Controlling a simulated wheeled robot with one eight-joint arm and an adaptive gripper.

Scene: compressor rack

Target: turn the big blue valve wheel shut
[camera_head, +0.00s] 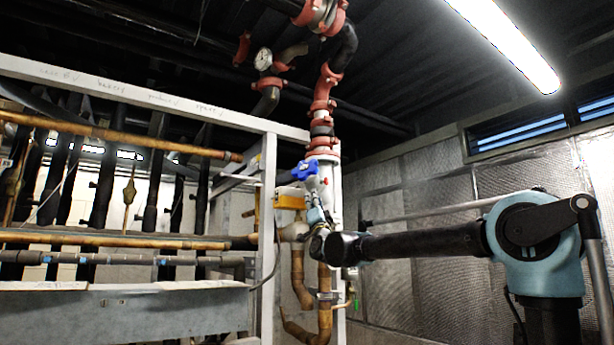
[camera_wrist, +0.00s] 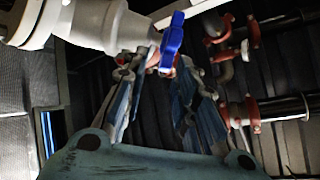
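The blue valve wheel (camera_head: 305,170) sits on the pipework beside the upright white post, below the red pipe couplings. It also shows in the wrist view (camera_wrist: 172,42), nearly edge-on, at the end of a thick white valve body (camera_wrist: 88,24). My gripper (camera_head: 316,196) points upward just below the wheel in the head view. In the wrist view my gripper (camera_wrist: 162,66) has its two fingers spread apart, with nothing seen held between them. The wheel appears just beyond the fingertips, between them in the picture. Whether a finger touches it I cannot tell.
A white rack frame (camera_head: 268,215) with several pipes stands on the left. A yellow box (camera_head: 290,199) sits close to the wheel, and brown pipes (camera_head: 325,295) run below. Red-coupled pipes (camera_head: 322,105) rise above. My arm reaches in from the right, before a silvery wall (camera_head: 430,180).

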